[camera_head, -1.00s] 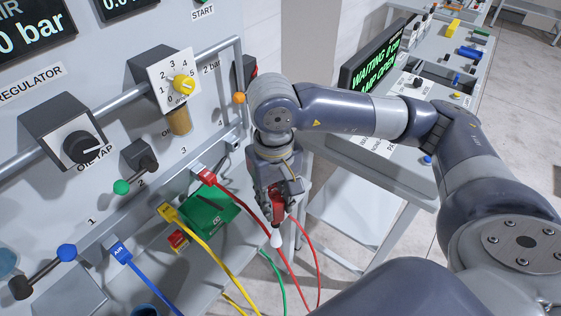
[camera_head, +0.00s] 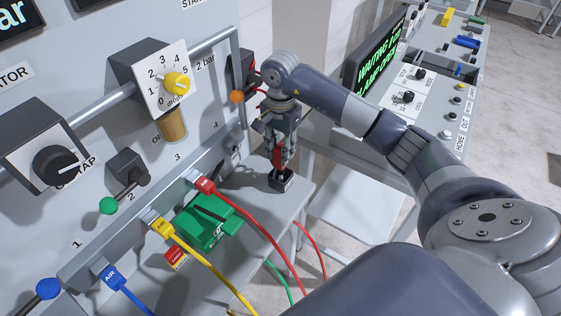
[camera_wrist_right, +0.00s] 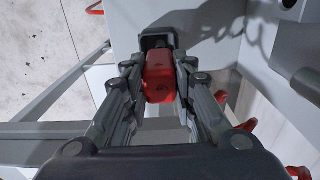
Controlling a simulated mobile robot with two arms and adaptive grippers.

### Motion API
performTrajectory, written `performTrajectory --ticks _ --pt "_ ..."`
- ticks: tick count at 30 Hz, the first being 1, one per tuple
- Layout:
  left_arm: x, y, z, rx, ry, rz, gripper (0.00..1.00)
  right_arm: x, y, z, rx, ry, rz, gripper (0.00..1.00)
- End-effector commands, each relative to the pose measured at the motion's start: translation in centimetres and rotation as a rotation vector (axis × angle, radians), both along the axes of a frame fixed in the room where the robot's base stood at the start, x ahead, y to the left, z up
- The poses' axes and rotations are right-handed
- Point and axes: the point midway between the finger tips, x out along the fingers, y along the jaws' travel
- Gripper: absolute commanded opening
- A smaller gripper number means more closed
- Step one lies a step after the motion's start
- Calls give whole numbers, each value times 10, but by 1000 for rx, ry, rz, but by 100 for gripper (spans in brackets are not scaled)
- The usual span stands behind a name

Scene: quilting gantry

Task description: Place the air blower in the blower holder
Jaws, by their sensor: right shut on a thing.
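The air blower (camera_head: 279,158) is red and hangs upright in my right gripper (camera_head: 281,153). In the right wrist view the blower (camera_wrist_right: 159,78) sits between the two fingers of the right gripper (camera_wrist_right: 158,88). The blower holder (camera_head: 280,181) is a small black block near the right end of the grey bench. It also shows in the right wrist view (camera_wrist_right: 155,41), just beyond the blower. The blower's lower end is at the holder's top. Its white nozzle is hidden, and I cannot tell how deep it sits. My left gripper is out of view.
A green box (camera_head: 207,222) lies on the bench left of the holder. Red, yellow and blue air hoses (camera_head: 252,222) run from the panel across the bench front. The panel with knobs and levers (camera_head: 172,128) rises behind. A side console (camera_head: 405,98) stands right.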

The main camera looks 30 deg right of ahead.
Motion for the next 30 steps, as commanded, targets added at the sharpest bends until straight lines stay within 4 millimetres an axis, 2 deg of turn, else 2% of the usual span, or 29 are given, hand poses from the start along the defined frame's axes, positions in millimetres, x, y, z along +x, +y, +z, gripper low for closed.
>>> performTrajectory --ticks 6,12,24,25,27,30 --pt "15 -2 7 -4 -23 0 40 0 1 -17 1 2 1 0" --pt "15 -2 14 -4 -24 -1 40 -1 1 -44 1 2 1 0" --pt "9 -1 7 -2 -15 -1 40 0 0 -52 0 -2 3 0" --pt "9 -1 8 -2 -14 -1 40 0 1 -51 0 -2 3 29" --pt "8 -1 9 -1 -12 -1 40 0 1 -51 1 -2 3 45" --pt "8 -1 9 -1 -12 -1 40 0 1 -51 1 -2 3 45"
